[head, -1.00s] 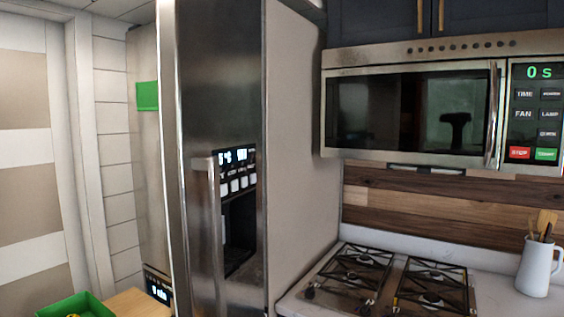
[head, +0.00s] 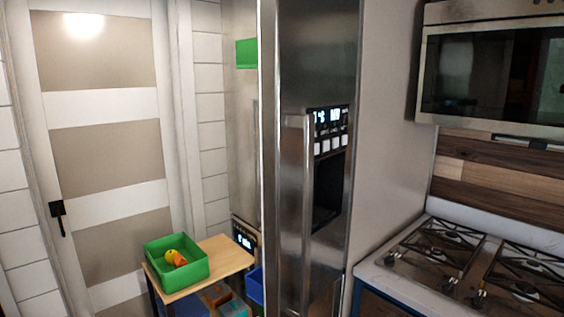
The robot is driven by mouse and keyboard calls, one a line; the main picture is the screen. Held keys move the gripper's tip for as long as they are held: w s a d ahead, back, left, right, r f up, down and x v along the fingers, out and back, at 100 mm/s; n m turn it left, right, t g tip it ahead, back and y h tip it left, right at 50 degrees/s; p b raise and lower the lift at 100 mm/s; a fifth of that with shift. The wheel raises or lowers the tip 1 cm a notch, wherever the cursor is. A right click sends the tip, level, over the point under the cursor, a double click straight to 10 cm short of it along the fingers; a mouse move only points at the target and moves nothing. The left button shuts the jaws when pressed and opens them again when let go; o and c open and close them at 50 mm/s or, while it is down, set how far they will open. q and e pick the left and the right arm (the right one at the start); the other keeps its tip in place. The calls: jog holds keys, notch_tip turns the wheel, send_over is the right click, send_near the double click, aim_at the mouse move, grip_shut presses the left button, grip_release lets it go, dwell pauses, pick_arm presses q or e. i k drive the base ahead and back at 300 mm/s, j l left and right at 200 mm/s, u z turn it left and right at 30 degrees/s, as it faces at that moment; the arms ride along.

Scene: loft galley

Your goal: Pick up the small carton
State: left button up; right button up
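I cannot make out a small carton for certain in the head view. A green open box (head: 177,267) stands on a small wooden table (head: 228,256) at the lower left, with a yellow and orange item (head: 175,258) inside it. Below the table, partly cut off by the frame's bottom edge, are a brown box-like thing (head: 217,294) and a teal one (head: 234,309); I cannot tell what they are. Neither of my grippers is in view.
A steel fridge (head: 300,150) stands in the middle, right of the table. A stove (head: 470,265) and a microwave (head: 495,75) are at the right. A closed door (head: 105,130) with a dark handle is at the left. Blue bins (head: 255,287) sit low by the table.

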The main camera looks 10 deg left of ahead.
aim_at(179, 262)
jog(key=i+j, duration=0.3)
jog(key=j, duration=0.15)
jog(key=i+j, duration=0.3)
jog(key=j+z, duration=0.05)
jog(key=j, duration=0.05)
